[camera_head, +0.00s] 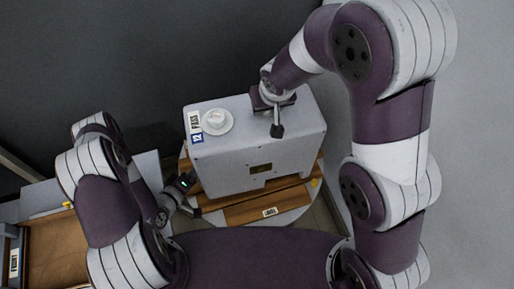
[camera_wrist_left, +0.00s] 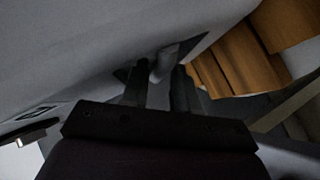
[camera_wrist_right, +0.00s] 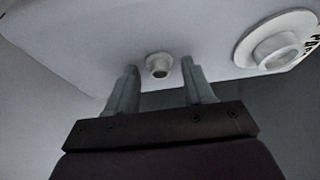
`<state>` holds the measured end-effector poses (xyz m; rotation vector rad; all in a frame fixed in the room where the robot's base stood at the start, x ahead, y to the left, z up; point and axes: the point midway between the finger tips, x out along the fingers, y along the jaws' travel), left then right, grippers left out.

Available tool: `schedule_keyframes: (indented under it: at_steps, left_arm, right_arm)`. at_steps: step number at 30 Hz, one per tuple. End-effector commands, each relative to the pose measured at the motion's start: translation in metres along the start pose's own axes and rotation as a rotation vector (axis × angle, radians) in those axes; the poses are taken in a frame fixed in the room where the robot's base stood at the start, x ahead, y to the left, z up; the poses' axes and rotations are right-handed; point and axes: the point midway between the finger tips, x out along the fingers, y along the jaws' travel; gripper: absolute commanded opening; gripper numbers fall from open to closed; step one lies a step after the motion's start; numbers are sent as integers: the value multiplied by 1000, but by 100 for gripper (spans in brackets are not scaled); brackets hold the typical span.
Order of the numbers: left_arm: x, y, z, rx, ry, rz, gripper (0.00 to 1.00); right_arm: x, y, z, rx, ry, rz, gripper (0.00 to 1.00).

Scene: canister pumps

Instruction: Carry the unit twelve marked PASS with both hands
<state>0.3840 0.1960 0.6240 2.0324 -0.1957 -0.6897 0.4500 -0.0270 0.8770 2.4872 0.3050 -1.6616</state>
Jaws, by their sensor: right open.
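The unit (camera_head: 250,150) is a pale grey box with a PASS label (camera_head: 194,122) and a blue 12 label (camera_head: 197,138) on its top left edge. It stands upright on the wooden stand. A round white cap (camera_head: 217,119) sits on its top and also shows in the right wrist view (camera_wrist_right: 276,48). My right gripper (camera_head: 276,128) is over the top, its fingers open on either side of a small round knob (camera_wrist_right: 158,66). My left gripper (camera_head: 188,183) is low at the left side. Its fingers, partly closed, have a grey peg (camera_wrist_left: 165,62) between their tips.
The wooden stand (camera_head: 268,205) rests on a pale round base, with a label on its front. A brown-floored tray (camera_head: 55,245) with a label lies at the lower left. A dark wall (camera_head: 120,60) is behind; pale floor is clear at the right.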

Motion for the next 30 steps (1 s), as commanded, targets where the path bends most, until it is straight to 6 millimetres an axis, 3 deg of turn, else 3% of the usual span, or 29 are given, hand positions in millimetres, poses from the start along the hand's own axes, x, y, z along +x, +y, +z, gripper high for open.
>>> schedule_keyframes:
  at_steps: [5,6,8,9,10,30]
  left_arm:
    - [0,0,0,0,0,0,29]
    - [0,0,0,0,0,0,16]
    - [0,0,0,0,0,0,0]
    - [0,0,0,0,0,0,0]
    - [0,0,0,0,0,0,0]
    - [-1,0,0,-1,-1,1,0]
  right_arm:
    - [0,0,0,0,0,0,52]
    - [0,0,0,0,0,0,39]
    - [0,0,0,0,0,0,20]
    - [0,0,0,0,0,0,7]
    - [0,0,0,0,0,0,0]
    - [1,0,1,0,-4,1,0]
